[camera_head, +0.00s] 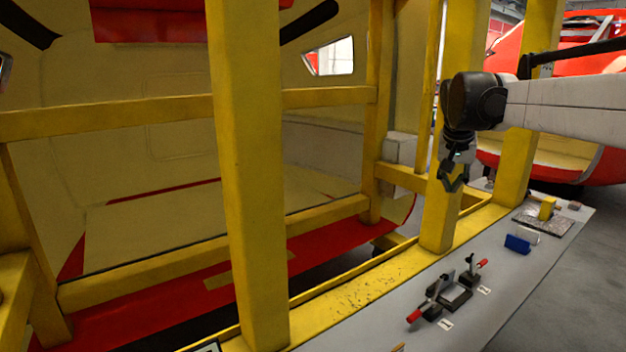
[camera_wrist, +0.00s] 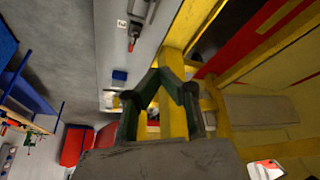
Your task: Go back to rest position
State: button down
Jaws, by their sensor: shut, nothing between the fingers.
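My gripper (camera_head: 453,182) hangs fingers-down from the end of my light grey arm, in front of a yellow post at the right in the head view. Its fingers are together and hold nothing. In the wrist view my gripper (camera_wrist: 160,85) shows its dark green fingers in the middle, over the yellow frame. It appears apart from the tabletop below it.
A yellow frame (camera_head: 250,180) stands before a yellow-and-red nosecone (camera_head: 150,220). On the grey table (camera_head: 490,310) are clamps with red handles (camera_head: 440,295), a blue block (camera_head: 518,243) and a yellow block (camera_head: 547,208) on a plate. Another red nosecone (camera_head: 545,155) stands behind at right.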

jog(key=s+a+f+n+b, duration=0.1)
jog(key=s+a+f, duration=0.15)
jog(key=s, duration=0.45)
jog(key=s+a+f+n+t+y+b, duration=0.1)
jog(key=s+a+f, duration=0.15)
jog(key=s, duration=0.45)
jog(key=s+a+f+n+b, duration=0.1)
jog(key=s+a+f, duration=0.1)
jog(key=s+a, duration=0.35)
jog(key=s+a+f+n+t+y+b, duration=0.1)
jog(key=s+a+f+n, duration=0.1)
jog(key=s+f, duration=1.1)
jog(key=s+a, duration=0.1)
jog(key=s, duration=0.2)
jog(key=shift+s+f+t+b, duration=0.15)
jog(key=shift+s+t+b, duration=0.15)
jog(key=shift+t+b, duration=0.1)
